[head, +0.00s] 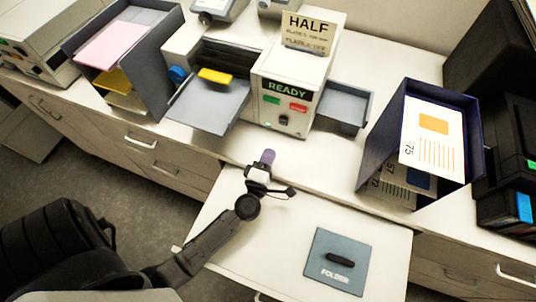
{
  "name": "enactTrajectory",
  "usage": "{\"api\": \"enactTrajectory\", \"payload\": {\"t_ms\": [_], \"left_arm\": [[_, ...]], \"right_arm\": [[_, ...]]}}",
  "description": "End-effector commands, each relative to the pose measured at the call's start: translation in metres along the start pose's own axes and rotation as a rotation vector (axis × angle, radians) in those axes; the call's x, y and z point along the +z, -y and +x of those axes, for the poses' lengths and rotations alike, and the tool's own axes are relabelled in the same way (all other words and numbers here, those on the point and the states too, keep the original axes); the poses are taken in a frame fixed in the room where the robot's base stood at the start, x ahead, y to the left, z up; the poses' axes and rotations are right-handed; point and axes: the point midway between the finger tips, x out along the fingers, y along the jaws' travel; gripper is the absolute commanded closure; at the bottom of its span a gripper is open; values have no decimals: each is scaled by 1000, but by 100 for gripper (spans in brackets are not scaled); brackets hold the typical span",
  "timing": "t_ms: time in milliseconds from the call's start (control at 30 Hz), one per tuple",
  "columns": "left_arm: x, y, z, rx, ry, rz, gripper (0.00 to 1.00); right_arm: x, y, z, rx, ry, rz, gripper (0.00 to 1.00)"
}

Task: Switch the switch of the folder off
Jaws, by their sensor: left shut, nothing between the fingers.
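The folder machine (288,85) stands on the counter in the upper middle of the head view. Its front has a lit READY display (287,88), a green button (271,99), a red button (298,107) and a small dark switch (284,120) low on the panel. I cannot tell the switch's position. My left gripper (266,158) is shut and empty, with purplish fingertips, in front of and below the panel, apart from the switch in the picture. My right gripper is not in view.
A grey panel labelled FOLDER (337,262), with a black handle, lies on the lower white surface (265,240). A feed tray (209,104) sticks out left and an output tray (344,106) right. A dark blue bin (384,130) with printed sheets stands at right.

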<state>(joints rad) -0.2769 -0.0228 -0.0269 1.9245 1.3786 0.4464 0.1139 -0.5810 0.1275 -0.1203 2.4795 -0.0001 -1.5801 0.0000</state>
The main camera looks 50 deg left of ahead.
Motion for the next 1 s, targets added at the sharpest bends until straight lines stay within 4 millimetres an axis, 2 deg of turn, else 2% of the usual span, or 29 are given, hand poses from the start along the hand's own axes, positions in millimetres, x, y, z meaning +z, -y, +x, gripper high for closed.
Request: {"api": "enactTrajectory", "payload": {"t_ms": [33, 200, 500, 700, 1000], "left_arm": [[0, -3, 12, 3, 1, 0, 100], [0, -3, 45, 3, 0, 1, 100], [0, -1, 88, 1, 1, 0, 100], [0, 0, 102, 0, 1, 1, 100], [0, 0, 106, 0, 1, 0, 100]], "right_arm": [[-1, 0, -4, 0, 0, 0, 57], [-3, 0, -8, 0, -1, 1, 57], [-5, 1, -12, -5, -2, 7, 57], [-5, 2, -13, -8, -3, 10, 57], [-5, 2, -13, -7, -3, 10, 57]]}}
